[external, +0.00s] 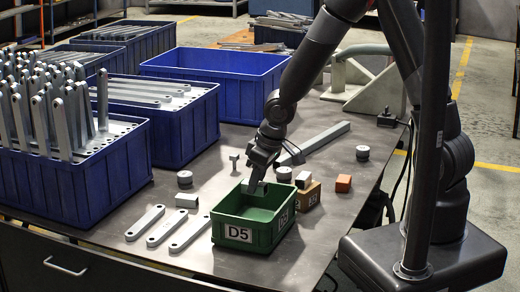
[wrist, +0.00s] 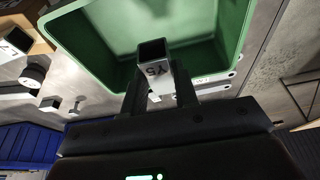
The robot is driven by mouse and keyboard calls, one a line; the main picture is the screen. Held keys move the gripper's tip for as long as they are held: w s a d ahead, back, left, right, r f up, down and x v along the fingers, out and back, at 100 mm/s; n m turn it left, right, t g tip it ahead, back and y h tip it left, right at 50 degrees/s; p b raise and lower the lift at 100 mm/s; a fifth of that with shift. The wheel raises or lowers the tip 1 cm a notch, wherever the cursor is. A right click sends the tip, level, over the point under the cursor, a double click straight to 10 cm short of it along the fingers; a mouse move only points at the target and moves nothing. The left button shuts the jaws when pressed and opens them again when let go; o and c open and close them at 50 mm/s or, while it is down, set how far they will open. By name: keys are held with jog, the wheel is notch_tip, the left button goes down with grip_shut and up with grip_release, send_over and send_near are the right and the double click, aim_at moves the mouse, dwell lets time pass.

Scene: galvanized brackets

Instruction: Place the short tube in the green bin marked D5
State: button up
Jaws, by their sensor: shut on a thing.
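The green bin (external: 262,238) stands upright near the table's front edge, its D5 label facing the camera. In the wrist view the bin (wrist: 92,62) fills the upper part, and its open inside looks empty where visible. My gripper (external: 257,180) points down at the bin's opening, near its far side. In the wrist view my gripper (wrist: 160,92) is shut on the short tube (wrist: 156,72), a grey square tube with a hollow end and a marking that reads like Y5. The tube shows against the bin's inside; whether it touches the bin cannot be told.
Flat metal bars (external: 166,226) lie left of the bin. A brown block (external: 309,197), an orange block (external: 343,183) and small round pieces (external: 362,153) stand behind and right. Blue crates (external: 75,190) of brackets fill the left. A long bar (external: 322,140) lies farther back.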

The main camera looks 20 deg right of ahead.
aim_at(266, 188)
jog(key=shift+f, duration=4.8)
jog(key=o, duration=1)
jog(key=shift+f, duration=0.15)
jog(key=shift+v, duration=6.15)
jog(key=shift+d, duration=0.1)
